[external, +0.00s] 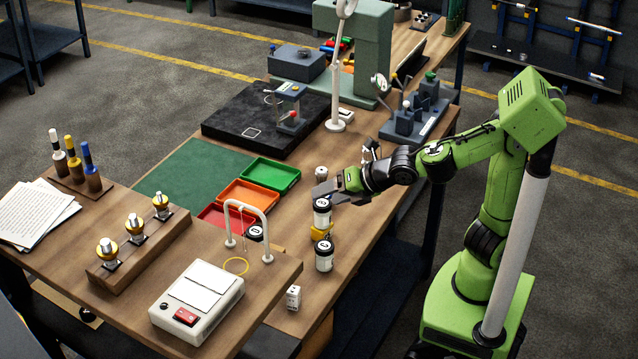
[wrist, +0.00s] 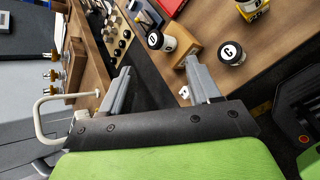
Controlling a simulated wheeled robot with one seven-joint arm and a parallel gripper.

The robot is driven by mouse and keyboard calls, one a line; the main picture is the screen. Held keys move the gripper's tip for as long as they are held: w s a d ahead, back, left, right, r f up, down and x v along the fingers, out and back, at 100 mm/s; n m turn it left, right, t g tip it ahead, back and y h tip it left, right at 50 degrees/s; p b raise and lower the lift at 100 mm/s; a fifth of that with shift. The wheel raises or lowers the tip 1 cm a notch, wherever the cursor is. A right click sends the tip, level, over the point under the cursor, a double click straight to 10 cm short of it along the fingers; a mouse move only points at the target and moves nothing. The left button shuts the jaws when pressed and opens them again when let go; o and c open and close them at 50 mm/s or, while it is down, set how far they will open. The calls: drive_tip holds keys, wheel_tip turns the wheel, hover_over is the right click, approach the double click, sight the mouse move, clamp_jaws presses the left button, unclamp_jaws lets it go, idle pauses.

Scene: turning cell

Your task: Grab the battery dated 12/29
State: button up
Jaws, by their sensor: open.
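No date reading 12/29 is legible in either view, so I cannot tell which item is that battery. A small white block with dark marks (external: 293,297) stands near the table's front edge. White cylinders with lettered black tops stand on the table: one beside the gripper (external: 322,212), one nearer the front (external: 324,256), one by the white arch (external: 255,234). The wrist view shows the tops marked B (wrist: 155,40) and C (wrist: 232,53). My gripper (external: 328,192) is open over the table; in the wrist view (wrist: 157,84) nothing shows held between its fingers.
Red, orange and green trays (external: 262,172) lie left of the gripper. A white arch (external: 246,208), a white scale-like device (external: 197,300) and a wooden rack (external: 137,245) stand on the front table. A yellow holder (external: 321,233) is between two cylinders.

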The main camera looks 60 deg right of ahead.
sight(287, 296)
drive_tip(key=s+a+n+t+y, duration=0.1)
drive_tip(key=a+n+t+y, duration=0.15)
drive_tip(key=a+n, duration=0.85)
drive_tip(key=shift+h, duration=0.45)
wheel_tip(287, 296, down, 24)
drive_tip(key=shift+r+b, duration=0.2)
drive_tip(key=shift+b, duration=0.15)
drive_tip(key=x, duration=0.7)
drive_tip(key=shift+w, duration=0.35)
drive_tip(key=shift+t, duration=0.25)
drive_tip(key=shift+s, duration=0.1)
drive_tip(key=shift+c, duration=0.4)
drive_tip(key=c, duration=1)
